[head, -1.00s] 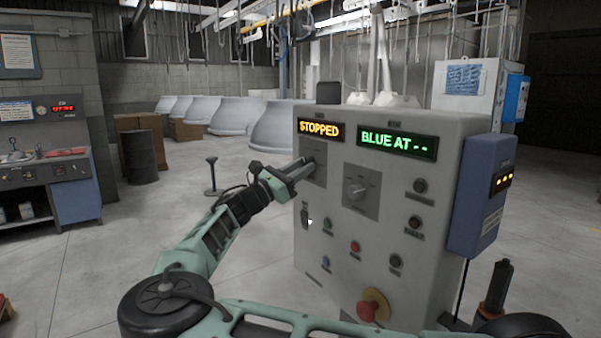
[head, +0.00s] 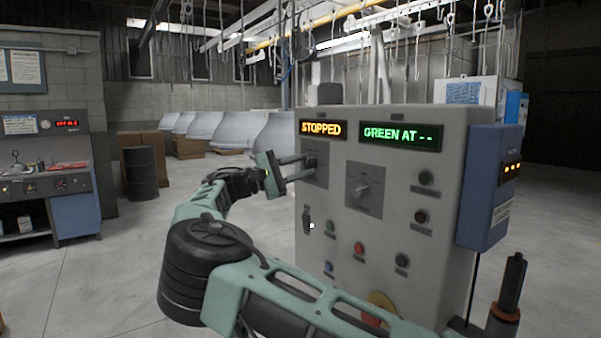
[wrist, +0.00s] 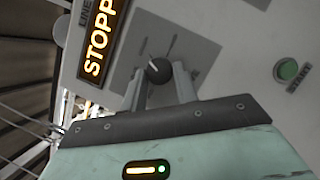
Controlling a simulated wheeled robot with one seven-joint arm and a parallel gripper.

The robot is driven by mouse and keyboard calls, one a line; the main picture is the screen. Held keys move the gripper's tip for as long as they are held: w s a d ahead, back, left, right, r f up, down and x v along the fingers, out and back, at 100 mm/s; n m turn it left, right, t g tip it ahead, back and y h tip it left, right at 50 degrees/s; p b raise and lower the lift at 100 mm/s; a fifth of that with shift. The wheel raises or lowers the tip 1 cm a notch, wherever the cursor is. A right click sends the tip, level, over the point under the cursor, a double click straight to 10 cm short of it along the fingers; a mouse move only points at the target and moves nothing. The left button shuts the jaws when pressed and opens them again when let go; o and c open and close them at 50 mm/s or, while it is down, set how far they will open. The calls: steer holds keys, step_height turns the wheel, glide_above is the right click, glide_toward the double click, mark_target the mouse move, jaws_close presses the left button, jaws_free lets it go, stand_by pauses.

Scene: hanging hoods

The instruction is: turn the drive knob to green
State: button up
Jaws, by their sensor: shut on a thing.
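A grey control panel (head: 450,200) stands to the right. Its left display (head: 323,129) reads STOPPED in orange, and its right display (head: 401,135) reads GREEN AT -- in green. My gripper (head: 308,161) is at the dark knob (head: 311,165) under the left display, shut on it. In the wrist view the two fingers (wrist: 158,84) lie on either side of the black knob (wrist: 157,70), which carries a pale pointer line. The fine marks around it are too small to read. A second knob (head: 362,190) sits on its own plate to the right, untouched.
Several buttons, including a green one (wrist: 288,70), sit lower and right on the panel. A blue box (head: 489,190) is fixed to its right side. A dark barrel (head: 141,174) and large grey hoods (head: 228,134) stand behind.

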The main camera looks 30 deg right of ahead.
steer(key=shift+m, duration=0.7)
steer(key=o, duration=1)
steer(key=shift+c, duration=0.2)
